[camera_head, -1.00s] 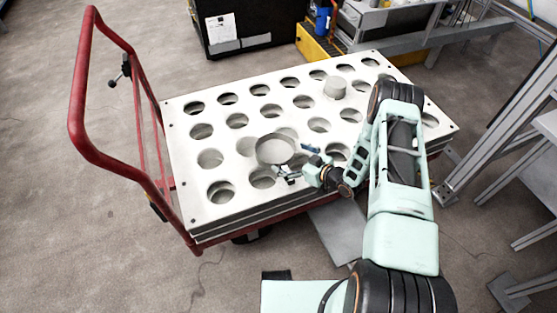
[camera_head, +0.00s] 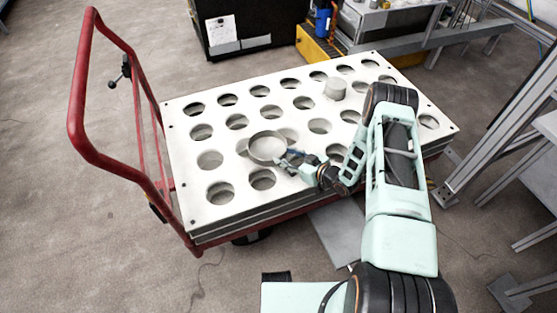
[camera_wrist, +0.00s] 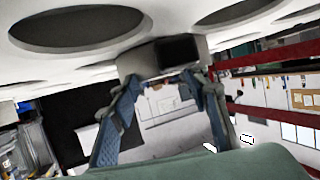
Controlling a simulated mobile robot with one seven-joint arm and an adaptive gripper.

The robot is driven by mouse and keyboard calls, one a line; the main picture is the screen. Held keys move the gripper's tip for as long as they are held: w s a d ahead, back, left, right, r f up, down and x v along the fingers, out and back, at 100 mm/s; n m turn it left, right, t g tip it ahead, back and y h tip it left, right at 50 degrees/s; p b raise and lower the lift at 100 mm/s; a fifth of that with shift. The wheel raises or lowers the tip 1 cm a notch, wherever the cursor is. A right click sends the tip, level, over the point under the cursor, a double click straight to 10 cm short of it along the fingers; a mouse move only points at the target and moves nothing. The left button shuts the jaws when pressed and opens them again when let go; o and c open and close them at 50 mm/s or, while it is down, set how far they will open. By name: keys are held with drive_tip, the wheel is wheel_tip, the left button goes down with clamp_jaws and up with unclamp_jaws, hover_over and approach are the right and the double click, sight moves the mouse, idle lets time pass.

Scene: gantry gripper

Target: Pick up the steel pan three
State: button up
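A round grey steel pan (camera_head: 267,147) lies on the white plate with round holes (camera_head: 246,199), partly covering one hole in the head view. My gripper (camera_head: 288,158) is low over the plate at the pan's right front edge. In the wrist view, which is upside down, a grey body with a dark face (camera_wrist: 178,52) shows at the tips of my gripper (camera_wrist: 162,78); it looks like the pan. The two blue fingers stand apart with a clear gap between them. Whether the tips touch the pan cannot be told.
The plate lies on a cart with a red handle (camera_head: 77,130) at left. A pale cylinder (camera_head: 335,88) stands farther back on the plate. A black cabinet (camera_head: 245,22) is behind, and metal frames (camera_head: 480,160) stand at right.

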clamp_jaws()
